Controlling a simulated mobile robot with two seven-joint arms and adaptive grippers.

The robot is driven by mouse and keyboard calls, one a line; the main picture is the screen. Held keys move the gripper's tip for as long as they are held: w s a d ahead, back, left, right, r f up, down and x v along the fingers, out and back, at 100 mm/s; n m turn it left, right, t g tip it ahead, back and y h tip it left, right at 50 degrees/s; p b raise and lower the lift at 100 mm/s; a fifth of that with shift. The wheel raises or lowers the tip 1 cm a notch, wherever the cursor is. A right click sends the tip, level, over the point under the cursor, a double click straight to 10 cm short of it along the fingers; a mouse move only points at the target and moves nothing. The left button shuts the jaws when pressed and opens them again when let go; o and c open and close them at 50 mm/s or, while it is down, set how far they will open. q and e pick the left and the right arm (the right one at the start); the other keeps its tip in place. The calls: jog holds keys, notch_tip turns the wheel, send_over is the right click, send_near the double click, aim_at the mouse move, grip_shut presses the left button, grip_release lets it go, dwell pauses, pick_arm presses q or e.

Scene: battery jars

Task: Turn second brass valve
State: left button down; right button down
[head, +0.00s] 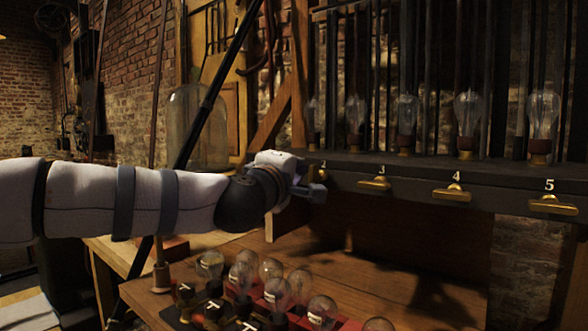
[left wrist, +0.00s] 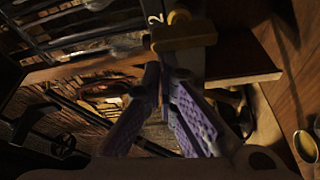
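The second brass valve shows in the left wrist view (left wrist: 185,40), beside a white label "2" (left wrist: 155,19). In the head view the label "2" (head: 323,163) shows just above my left gripper (head: 308,190), which hides that valve. In the left wrist view my left gripper's (left wrist: 162,76) two purple fingers lean together, with their tips close beside the valve's handle. I cannot tell whether they touch or grip it. Brass valves 3 (head: 375,184), 4 (head: 453,193) and 5 (head: 553,205) sit in a row to the right, handles roughly level. My right gripper is not in view.
Glass bulbs stand on the dark shelf (head: 440,163) above the valves. Below, several bulb jars (head: 277,292) crowd the wooden bench (head: 385,290). A large glass bell jar (head: 197,125) stands behind my left arm. The bench's right side looks clear.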

aim_at(314, 167)
pick_arm(q)
jog(key=shift+s+d+r+m, duration=0.1)
jog(key=shift+m, duration=0.3)
jog(key=m+h, duration=0.2)
jog(key=m, duration=0.2)
jog(key=s+d+m+h, duration=0.1)
jog(key=m+h, duration=0.1)
jog(key=m, duration=0.3)
jog(key=d+m+h, duration=0.1)
jog(key=m, duration=0.4)
jog(key=shift+s+d+r+t+h+p, duration=0.2)
jog(key=shift+s+d+t+h+p, duration=0.1)
jog(key=shift+s+h+p, duration=0.1)
jog(key=shift+s+d+f+m+g+h, duration=0.15)
jog(key=shift+m+g+h, duration=0.2)
jog(key=shift+m, duration=0.85)
jog(key=shift+s+d+f+m+g+h, duration=0.15)
jog(key=shift+m+h, duration=0.3)
jog(key=shift+m, duration=0.75)
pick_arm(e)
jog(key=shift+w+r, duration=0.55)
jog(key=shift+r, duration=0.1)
pick_arm(q)
jog(key=shift+r, duration=0.1)
